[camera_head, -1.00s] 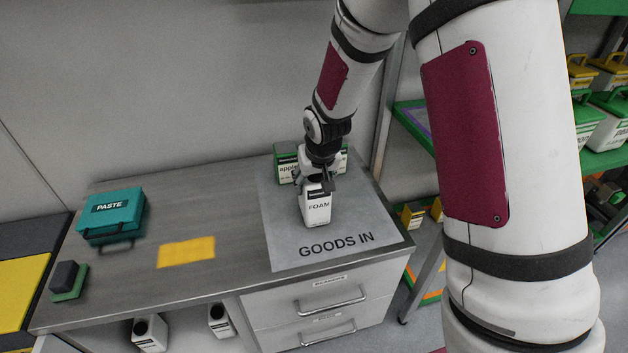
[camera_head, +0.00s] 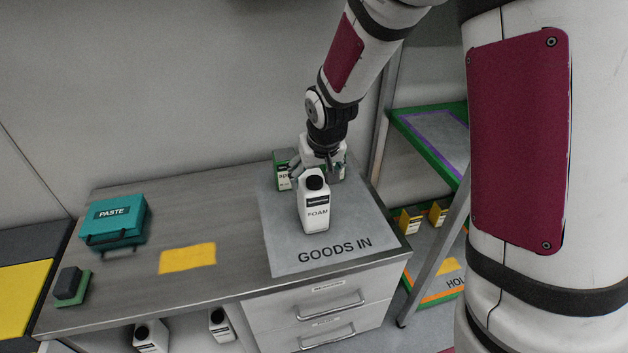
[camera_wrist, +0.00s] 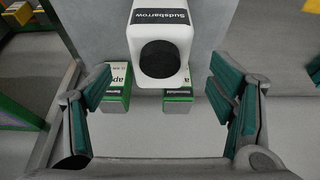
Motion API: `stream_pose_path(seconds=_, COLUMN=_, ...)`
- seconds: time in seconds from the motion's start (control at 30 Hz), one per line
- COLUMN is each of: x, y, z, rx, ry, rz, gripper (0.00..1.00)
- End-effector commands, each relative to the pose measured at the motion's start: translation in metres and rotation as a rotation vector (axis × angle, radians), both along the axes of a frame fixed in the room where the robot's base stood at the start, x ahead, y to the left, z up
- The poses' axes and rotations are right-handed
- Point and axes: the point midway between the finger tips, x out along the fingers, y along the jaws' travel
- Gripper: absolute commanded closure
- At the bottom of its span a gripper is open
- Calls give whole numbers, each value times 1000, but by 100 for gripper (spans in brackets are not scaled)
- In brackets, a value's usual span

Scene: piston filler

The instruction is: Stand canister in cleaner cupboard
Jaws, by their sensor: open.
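My gripper (camera_head: 318,168) is open just behind the canister. In the wrist view the canister (camera_wrist: 163,40) shows at top centre, its black cap toward me, and my open gripper (camera_wrist: 165,108) has one finger on each side, with nothing held between the pads. Below the bench top, two similar white canisters with black openings, one at left (camera_head: 150,335) and one at right (camera_head: 221,325), stand in an open bay. I cannot tell whether this bay is the cleaner cupboard.
Green-and-white boxes (camera_head: 283,170) stand at the back of the mat, behind my gripper. A teal PASTE case (camera_head: 114,221), a yellow patch (camera_head: 187,258) and a dark block on green (camera_head: 69,284) are on the bench. Drawers (camera_head: 330,306) sit under the mat. A green-edged shelf (camera_head: 436,140) stands right.

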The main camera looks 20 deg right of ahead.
Motion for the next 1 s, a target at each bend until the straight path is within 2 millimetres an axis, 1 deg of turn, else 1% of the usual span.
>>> stream_pose_path(seconds=0.03, x=-4, y=0, z=12, rx=0, ry=-4, rz=-1, gripper=24)
stream_pose_path(seconds=0.2, x=-13, y=0, z=34, rx=0, ry=-3, rz=-1, gripper=24)
stream_pose_path(seconds=0.37, x=-18, y=0, z=43, rx=0, ry=0, rz=0, gripper=24)
stream_pose_path(seconds=0.57, x=-19, y=0, z=45, rx=-1, ry=0, rz=0, gripper=24)
stream_pose_path(seconds=0.67, x=-27, y=-3, z=54, rx=-5, ry=6, rz=-3, gripper=24)
stream_pose_path(seconds=0.77, x=-49, y=-10, z=75, rx=-17, ry=21, rz=-11, gripper=24)
stream_pose_path(seconds=0.87, x=-84, y=-19, z=103, rx=-31, ry=50, rz=-19, gripper=24)
stream_pose_path(seconds=0.9, x=-101, y=-22, z=114, rx=-34, ry=63, rz=-24, gripper=24)
stream_pose_path(seconds=0.97, x=-127, y=-26, z=128, rx=-40, ry=86, rz=-29, gripper=24)
stream_pose_path(seconds=1.0, x=-145, y=-29, z=136, rx=-43, ry=101, rz=-31, gripper=24)
